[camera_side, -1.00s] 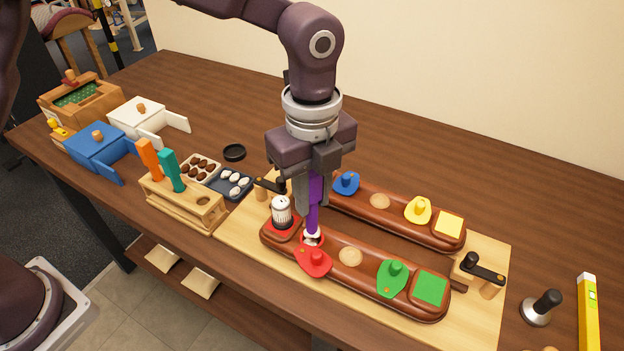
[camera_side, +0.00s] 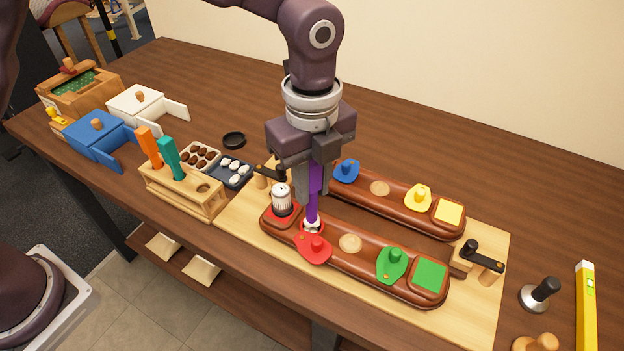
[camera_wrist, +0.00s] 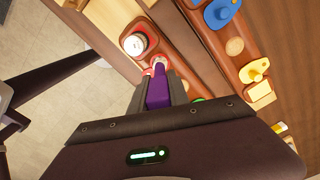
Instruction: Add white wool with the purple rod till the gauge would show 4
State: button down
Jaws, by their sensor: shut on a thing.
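My gripper (camera_side: 313,190) is shut on the purple rod (camera_side: 312,207), which stands nearly upright. The rod also shows between my fingers in the wrist view (camera_wrist: 158,92). Its lower end is at a white-ringed opening (camera_side: 312,226) on the front brown panel (camera_side: 348,262), beside a red flap (camera_side: 313,248). Whether wool is at the rod's tip cannot be told. A ribbed white-topped gauge (camera_side: 281,200) stands on a red patch left of the opening; its reading is too small to make out. White wool pieces (camera_side: 238,168) lie in a dark tray (camera_side: 227,179).
Orange (camera_side: 149,147) and teal (camera_side: 170,157) handles stand in a wooden rack (camera_side: 182,192). A tray of brown pieces (camera_side: 198,157) lies behind it. The rear panel (camera_side: 400,200) has blue and yellow flaps. A black-handled clamp (camera_side: 480,258) stands right.

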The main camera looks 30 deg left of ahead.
aim_at(312, 161)
jog(key=shift+f, duration=1.6)
dwell(0.5)
jog(key=shift+r, duration=4.05)
